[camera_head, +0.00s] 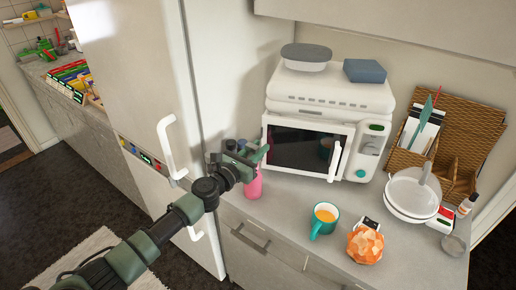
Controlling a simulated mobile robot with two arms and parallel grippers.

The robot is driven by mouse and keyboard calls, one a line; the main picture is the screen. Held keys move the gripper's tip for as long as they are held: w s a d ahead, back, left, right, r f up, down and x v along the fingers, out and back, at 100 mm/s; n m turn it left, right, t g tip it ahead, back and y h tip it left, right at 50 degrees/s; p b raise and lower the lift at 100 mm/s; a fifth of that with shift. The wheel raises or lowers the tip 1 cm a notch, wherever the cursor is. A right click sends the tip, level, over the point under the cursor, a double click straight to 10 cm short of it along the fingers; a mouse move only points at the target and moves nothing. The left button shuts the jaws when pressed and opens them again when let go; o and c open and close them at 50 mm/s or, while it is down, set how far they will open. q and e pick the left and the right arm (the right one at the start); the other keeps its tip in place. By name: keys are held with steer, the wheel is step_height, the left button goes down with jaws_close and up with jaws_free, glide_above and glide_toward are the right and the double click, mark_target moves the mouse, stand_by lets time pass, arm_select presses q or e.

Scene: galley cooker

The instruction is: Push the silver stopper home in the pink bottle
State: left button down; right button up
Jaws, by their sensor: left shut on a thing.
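The pink bottle (254,186) stands upright on the grey counter, just left of the microwave. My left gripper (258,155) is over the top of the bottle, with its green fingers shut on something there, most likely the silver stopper. The fingers hide the stopper and the bottle's mouth, so I cannot tell how deep the stopper sits. My right gripper is not in view.
The white microwave (308,147) stands close right of the bottle; the tall fridge (140,75) is left. A teal mug (324,220), an orange faceted object (365,245) and white bowls (413,196) are further right. Dark containers sit behind my gripper.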

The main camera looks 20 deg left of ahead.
arm_select(q)
steer(key=shift+f, duration=0.35)
stand_by(0.4)
steer(key=c, duration=1.1)
jaws_free()
steer(key=shift+c, duration=0.2)
steer(key=shift+o, duration=0.3)
steer(key=o, duration=0.6)
steer(key=shift+c, duration=0.2)
steer(key=shift+s, duration=0.15)
steer(key=shift+s+a+r, duration=0.1)
steer(key=shift+s+a, duration=0.15)
steer(key=shift+s, duration=0.35)
steer(key=p+v, duration=0.1)
steer(key=v, duration=0.7)
steer(key=shift+s+p, duration=0.25)
steer(key=shift+p, duration=0.1)
